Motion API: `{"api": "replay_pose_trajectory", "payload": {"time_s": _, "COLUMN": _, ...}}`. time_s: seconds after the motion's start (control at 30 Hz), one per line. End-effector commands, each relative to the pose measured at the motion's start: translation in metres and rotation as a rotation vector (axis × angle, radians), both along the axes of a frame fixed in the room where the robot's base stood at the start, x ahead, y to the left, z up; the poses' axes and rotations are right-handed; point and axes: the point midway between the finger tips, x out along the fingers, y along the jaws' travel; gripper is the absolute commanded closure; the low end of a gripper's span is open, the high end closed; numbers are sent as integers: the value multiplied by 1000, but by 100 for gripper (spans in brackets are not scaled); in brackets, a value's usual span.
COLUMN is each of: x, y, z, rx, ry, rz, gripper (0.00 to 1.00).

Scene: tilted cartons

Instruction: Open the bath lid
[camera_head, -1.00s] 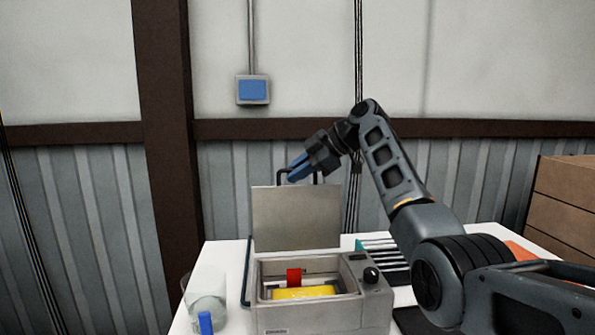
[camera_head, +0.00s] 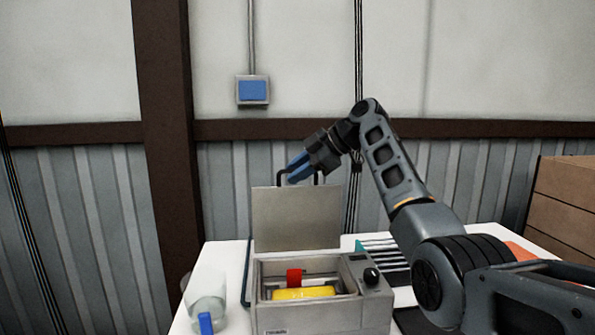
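The bath (camera_head: 318,319) is a grey box with a black knob on its right, standing on the white table. Its lid (camera_head: 296,220) stands upright along the back edge, and the basin is uncovered. A yellow block and a red piece show inside. A black lid handle (camera_head: 282,178) rises at the lid's top edge. My gripper (camera_head: 294,172), with blue fingertips, is at the handle, overlapping it in the picture. I cannot tell whether the fingers are closed around the handle or touch it.
A glass beaker (camera_head: 207,290) and a blue-capped item (camera_head: 205,323) stand left of the bath. A dark slotted rack (camera_head: 382,250) sits to the right behind it, near my arm. A ribbed wall is behind.

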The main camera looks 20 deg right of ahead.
Motion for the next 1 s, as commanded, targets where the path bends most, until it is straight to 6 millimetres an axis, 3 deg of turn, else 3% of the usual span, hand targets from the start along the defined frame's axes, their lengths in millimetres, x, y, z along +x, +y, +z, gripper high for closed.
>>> {"api": "replay_pose_trajectory", "payload": {"time_s": 0.5, "x": -39, "y": -41, "z": 42, "rx": -1, "ry": -2, "rz": -4, "gripper": 66}}
{"api": "replay_pose_trajectory", "payload": {"time_s": 1.0, "x": -42, "y": -44, "z": 48, "rx": 0, "ry": -2, "rz": -2, "gripper": 66}}
